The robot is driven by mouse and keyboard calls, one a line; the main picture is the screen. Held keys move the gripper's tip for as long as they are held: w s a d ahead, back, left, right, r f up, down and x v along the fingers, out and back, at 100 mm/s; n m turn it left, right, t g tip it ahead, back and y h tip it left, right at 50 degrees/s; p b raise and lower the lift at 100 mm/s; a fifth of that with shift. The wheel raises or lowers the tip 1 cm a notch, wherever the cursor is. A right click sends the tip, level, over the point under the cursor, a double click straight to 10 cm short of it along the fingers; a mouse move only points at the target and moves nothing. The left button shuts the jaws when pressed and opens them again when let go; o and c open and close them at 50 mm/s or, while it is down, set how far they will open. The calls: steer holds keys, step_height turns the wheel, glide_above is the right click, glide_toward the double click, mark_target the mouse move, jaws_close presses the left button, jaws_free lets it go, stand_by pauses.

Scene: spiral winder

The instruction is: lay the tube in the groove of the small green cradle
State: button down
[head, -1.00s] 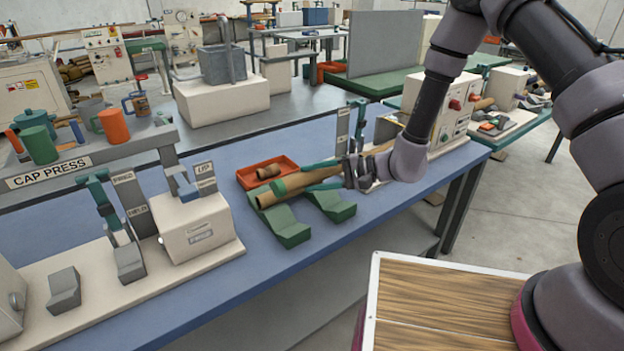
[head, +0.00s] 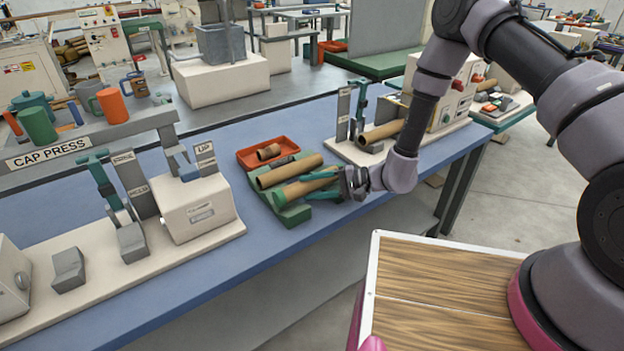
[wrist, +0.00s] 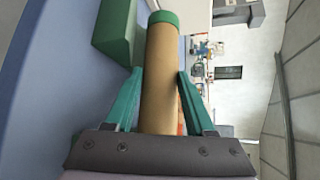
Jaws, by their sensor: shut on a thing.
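My gripper (head: 338,187) is shut on a brown tube (head: 308,186) with a green end. The tube also shows between the teal fingers in the wrist view (wrist: 160,75). In the head view, its green end lies over the green cradle (head: 293,217), at the cradle's near side. In the wrist view a green block (wrist: 117,35), apparently part of the cradle, is close beside the tube's far end. Whether the tube touches the cradle is unclear, and the groove is hidden. A second brown tube (head: 286,171) lies just behind the held one.
A red tray (head: 245,160) with a short brown piece (head: 268,152) stands behind the cradle. A white machine (head: 193,208) stands to the left. Another brown tube (head: 382,134) rests on a fixture at the right. Blue table surface (head: 232,140) is clear behind the tray.

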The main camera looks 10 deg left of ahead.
steer(key=shift+f, duration=0.35)
steer(key=shift+c, duration=0.8)
jaws_free()
steer(key=v, duration=1)
steer(key=shift+d, duration=0.4)
steer(key=shift+r, duration=0.15)
step_height(320, 180, up, 7)
